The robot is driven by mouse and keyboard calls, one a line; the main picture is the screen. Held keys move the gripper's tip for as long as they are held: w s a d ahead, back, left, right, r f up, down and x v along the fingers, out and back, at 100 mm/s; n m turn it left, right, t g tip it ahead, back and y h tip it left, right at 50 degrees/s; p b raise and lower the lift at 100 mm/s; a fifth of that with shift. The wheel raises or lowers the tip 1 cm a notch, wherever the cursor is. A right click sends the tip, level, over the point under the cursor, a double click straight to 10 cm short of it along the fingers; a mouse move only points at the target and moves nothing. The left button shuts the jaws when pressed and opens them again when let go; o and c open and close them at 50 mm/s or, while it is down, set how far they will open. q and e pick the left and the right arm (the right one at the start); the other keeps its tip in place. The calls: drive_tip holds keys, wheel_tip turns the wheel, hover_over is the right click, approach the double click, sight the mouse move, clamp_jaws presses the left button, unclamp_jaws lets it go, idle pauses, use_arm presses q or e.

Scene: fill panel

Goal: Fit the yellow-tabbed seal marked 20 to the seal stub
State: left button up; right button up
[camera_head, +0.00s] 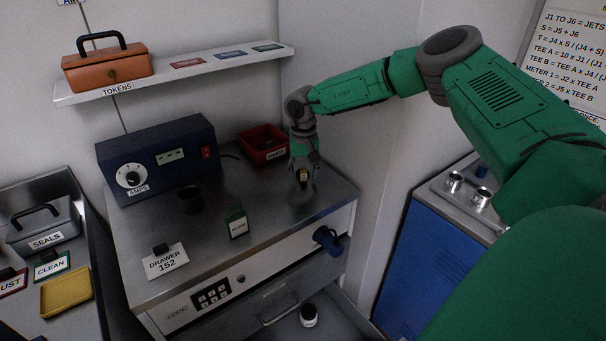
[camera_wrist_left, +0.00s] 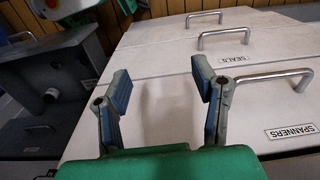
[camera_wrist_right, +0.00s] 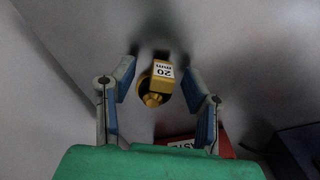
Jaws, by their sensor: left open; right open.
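The yellow-tabbed seal (camera_wrist_right: 161,72), marked "20 mm", shows between the fingers of my open right gripper (camera_wrist_right: 160,105) in the right wrist view. A dark round part shows behind its tab. In the head view, the seal (camera_head: 302,175) is small, at the fingertips of my right gripper (camera_head: 303,168), over the back right of the steel bench. I cannot tell whether the fingers touch it or what it rests on. My left gripper (camera_wrist_left: 164,92) is open and empty in front of white drawers in the left wrist view. I cannot identify the seal stub with certainty.
The bench (camera_head: 220,255) holds a blue AMPS box (camera_head: 160,158), a dark cup (camera_head: 190,200), a DRAWER 152 card (camera_head: 165,261) and a red bin (camera_head: 262,144). A blue fitting (camera_head: 331,240) juts from its front above an open drawer. A shelf (camera_head: 180,75) hangs behind.

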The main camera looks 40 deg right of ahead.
sight(304, 170)
drive_tip(key=shift+r, duration=0.2)
wheel_tip(304, 170, up, 11)
drive_tip(key=shift+r, duration=0.2)
drive_tip(key=shift+d, duration=0.1)
idle(0.5)
